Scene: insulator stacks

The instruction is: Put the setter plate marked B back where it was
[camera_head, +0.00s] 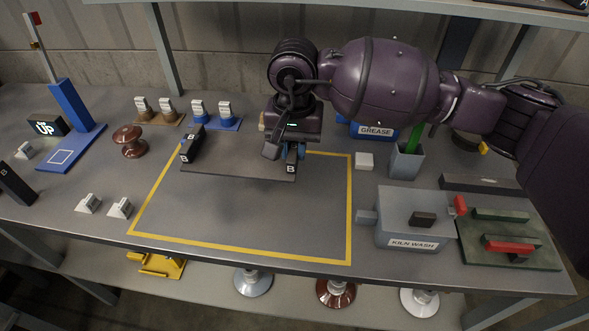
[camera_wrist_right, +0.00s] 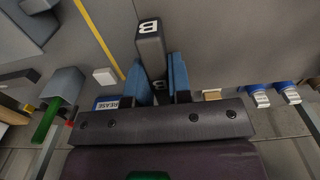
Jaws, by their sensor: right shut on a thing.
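The setter plate (camera_head: 235,163) is a flat dark grey slab over the back part of the yellow-outlined area. A black block marked B (camera_head: 191,144) is at its left end, and another B block (camera_head: 291,168) is at its right end. My right gripper (camera_head: 291,153) comes down from above and is shut on the right B block. In the wrist view its blue fingers (camera_wrist_right: 161,85) stand either side of the block, and a B block (camera_wrist_right: 149,38) shows beyond them. A shadow lies on the table in front of the plate; its height is hard to tell. My left gripper is out of view.
The yellow outline (camera_head: 350,210) is clear in front. Right of it are a white block (camera_head: 364,161), a grey cup (camera_head: 406,162), a KILN WASH box (camera_head: 412,222) and a green tray (camera_head: 505,240).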

